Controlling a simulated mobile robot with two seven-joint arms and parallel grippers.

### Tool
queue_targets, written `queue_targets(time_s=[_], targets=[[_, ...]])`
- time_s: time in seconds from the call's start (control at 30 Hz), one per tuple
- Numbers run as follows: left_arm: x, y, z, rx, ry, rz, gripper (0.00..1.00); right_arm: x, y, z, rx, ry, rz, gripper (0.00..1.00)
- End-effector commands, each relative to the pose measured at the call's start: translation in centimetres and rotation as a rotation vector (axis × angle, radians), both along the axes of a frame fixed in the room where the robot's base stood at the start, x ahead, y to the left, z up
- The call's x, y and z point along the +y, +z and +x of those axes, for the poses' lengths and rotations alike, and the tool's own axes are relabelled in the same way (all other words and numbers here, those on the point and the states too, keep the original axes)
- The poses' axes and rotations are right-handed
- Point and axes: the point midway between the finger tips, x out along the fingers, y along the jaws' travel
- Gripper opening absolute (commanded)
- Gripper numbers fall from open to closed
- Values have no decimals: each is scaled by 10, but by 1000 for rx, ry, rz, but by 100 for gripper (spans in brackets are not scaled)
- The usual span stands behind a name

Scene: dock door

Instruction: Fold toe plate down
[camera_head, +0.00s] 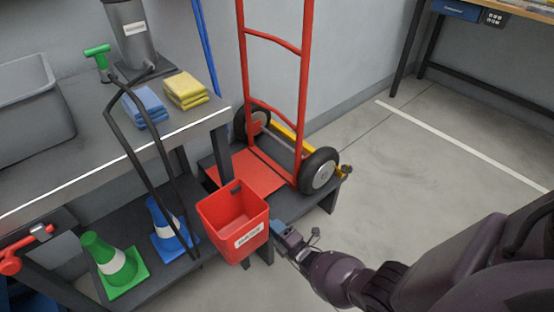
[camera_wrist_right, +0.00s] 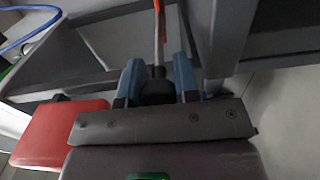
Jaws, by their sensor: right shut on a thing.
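The red hand truck (camera_head: 273,103) stands upright against the wall on a low dark platform, with black wheels. Its red toe plate (camera_head: 246,174) lies low in front of the frame and looks roughly flat. My right gripper (camera_head: 279,229) is in front of the platform, close to the right side of a red bin. In the right wrist view, its blue fingers (camera_wrist_right: 158,88) are shut on a dark grip (camera_wrist_right: 157,92) with a thin rod running up from it. I cannot tell what the grip belongs to. My left gripper is not in view.
The labelled red bin (camera_head: 235,219) is between the workbench (camera_head: 110,172) and my right gripper. Blue and yellow cloths lie on the bench; green and blue cones stand on its lower shelf. The floor (camera_head: 430,150) to the right is clear.

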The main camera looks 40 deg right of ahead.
Motion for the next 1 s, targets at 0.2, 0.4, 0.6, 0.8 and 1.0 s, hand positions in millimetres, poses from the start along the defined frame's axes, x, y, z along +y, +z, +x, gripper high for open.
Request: queue_targets(time_s=[0.2,0.4,0.6,0.8,1.0], targets=[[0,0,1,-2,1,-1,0,-6,-2,1,-4,-11,-30,0],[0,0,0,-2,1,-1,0,-5,-2,1,-4,-10,-36,0],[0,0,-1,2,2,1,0,-5,-3,1,-2,-9,-36,0],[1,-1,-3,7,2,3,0,-3,-4,0,-1,-6,-35,51],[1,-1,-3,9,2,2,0,-1,-4,0,-3,-3,-34,53]])
